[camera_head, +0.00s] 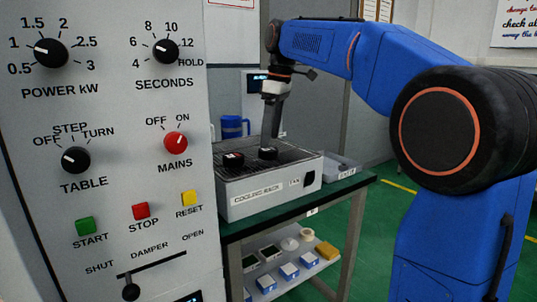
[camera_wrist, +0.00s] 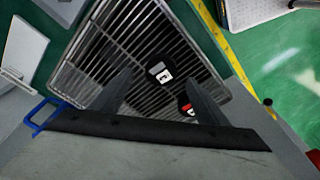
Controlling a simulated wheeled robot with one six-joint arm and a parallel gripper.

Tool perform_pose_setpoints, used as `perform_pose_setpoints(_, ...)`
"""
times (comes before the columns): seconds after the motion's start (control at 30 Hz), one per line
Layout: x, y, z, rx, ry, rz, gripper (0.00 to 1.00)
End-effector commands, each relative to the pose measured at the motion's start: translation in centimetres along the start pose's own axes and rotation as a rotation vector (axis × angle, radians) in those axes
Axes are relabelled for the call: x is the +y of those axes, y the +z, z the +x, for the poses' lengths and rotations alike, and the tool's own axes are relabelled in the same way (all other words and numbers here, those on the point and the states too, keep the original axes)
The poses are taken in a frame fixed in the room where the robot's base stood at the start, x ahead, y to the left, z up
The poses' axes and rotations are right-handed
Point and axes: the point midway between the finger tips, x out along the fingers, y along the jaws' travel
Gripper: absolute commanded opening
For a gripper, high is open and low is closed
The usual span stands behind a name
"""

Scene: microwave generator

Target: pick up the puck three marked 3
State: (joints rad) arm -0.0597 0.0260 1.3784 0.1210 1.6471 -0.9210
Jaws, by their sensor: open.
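A black puck with a white label (camera_wrist: 161,73) lies on the wire top of the cooling rack (camera_head: 262,203). The mark on its label is too small to read surely. A second black puck with some red and a white label (camera_wrist: 186,106) lies close by, partly hidden by a finger in the wrist view. In the head view one puck (camera_head: 233,160) is at the left and the other (camera_head: 268,154) is under my gripper (camera_head: 271,143). My gripper is open and points down at the rack. In the wrist view its fingers (camera_wrist: 160,78) stand either side of the first puck.
The rack stands on a green-topped bench (camera_head: 335,188) with a grey tray (camera_head: 340,168) to its right. Several small items lie on the lower shelf (camera_head: 300,275). The control panel (camera_head: 110,150) fills the left.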

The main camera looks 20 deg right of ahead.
Motion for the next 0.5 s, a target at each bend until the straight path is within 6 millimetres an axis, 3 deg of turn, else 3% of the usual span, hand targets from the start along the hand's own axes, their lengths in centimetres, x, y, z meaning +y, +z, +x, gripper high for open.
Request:
perform_pose_setpoints(0.23, -0.2, 0.2, 3.2, -0.001, -0.001, 0.0, 0.68)
perform_pose_setpoints(0.5, -0.2, 0.2, 4.0, 0.0, 0.0, 0.0, 0.68)
